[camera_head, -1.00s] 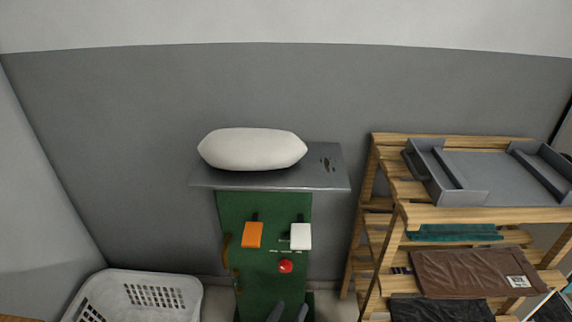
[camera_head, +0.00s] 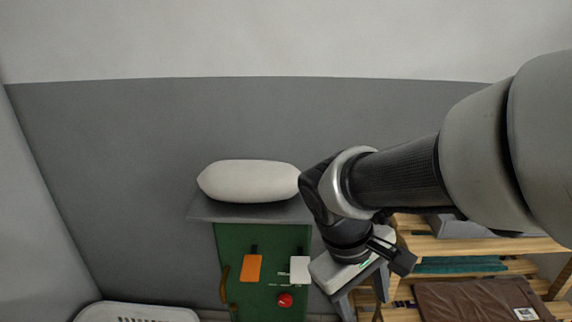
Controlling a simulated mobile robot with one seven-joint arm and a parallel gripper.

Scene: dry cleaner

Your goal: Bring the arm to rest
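My arm (camera_head: 395,180) reaches in from the right edge and bends down at the wrist. My gripper (camera_head: 365,302) hangs below it, pointing down, with its two grey fingers apart and nothing seen between them. It is in front of the gap between the green press stand (camera_head: 243,297) and the wooden shelf, just right of the stand's white tag. The fingertips run close to the bottom edge of the picture.
A white padded press form (camera_head: 248,181) sits on the stand's grey top (camera_head: 250,212). The stand carries orange and white tags and a red button (camera_head: 285,300). A white basket (camera_head: 130,312) is at lower left. My arm partly hides the wooden shelf (camera_head: 480,245).

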